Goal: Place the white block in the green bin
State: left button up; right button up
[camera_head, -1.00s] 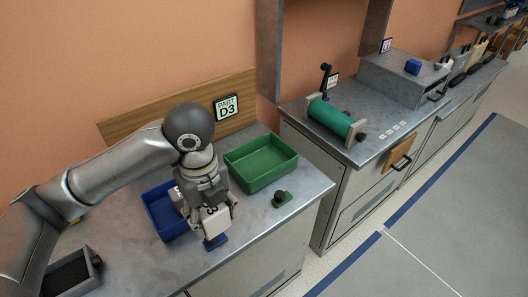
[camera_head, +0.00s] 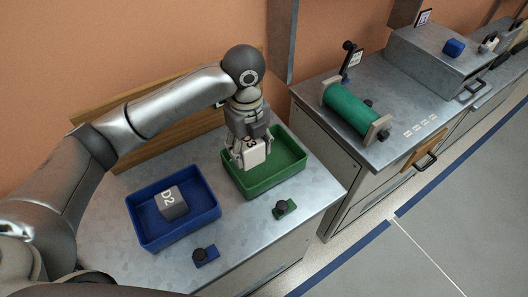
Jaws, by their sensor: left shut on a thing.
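My left gripper (camera_head: 252,162) is shut on the white block (camera_head: 254,154), which carries a dark mark on its face. Gripper and block are over the left part of the green bin (camera_head: 290,178), within its outline in the head view. I cannot tell whether the block touches the bin floor. The bin stands on the metal counter and looks otherwise empty. The fingertips are partly hidden by the block. My right gripper is not in view.
A blue bin (camera_head: 146,234) left of the green bin holds a grey block marked D2 (camera_head: 173,203). A blue knobbed piece (camera_head: 205,255) and a green knobbed piece (camera_head: 286,208) lie in front. A green roller (camera_head: 352,110) stands on the right-hand counter.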

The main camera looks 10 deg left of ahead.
pick_arm(q)
jog(key=w+f, duration=0.1)
jog(key=w+d+f, duration=0.1)
jog(key=w+f, duration=0.2)
jog(key=f, duration=0.1)
jog(key=shift+w+d, duration=0.3)
jog(key=shift+d, duration=0.05)
jog(key=shift+w+d+f, duration=0.1)
jog(key=shift+w+f, duration=0.1)
jog(key=shift+w+d+f, duration=0.1)
jog(key=shift+w+f, duration=0.2)
jog(key=shift+f, duration=0.05)
jog(key=shift+f+p, duration=0.3)
jog(key=shift+f, duration=0.05)
notch_tip(320, 180, down, 3)
jog(key=shift+r+p, duration=0.2)
jog(key=shift+p, duration=0.15)
jog(key=shift+f, duration=0.1)
jog(key=o, duration=1.2)
jog(key=shift+c, duration=0.2)
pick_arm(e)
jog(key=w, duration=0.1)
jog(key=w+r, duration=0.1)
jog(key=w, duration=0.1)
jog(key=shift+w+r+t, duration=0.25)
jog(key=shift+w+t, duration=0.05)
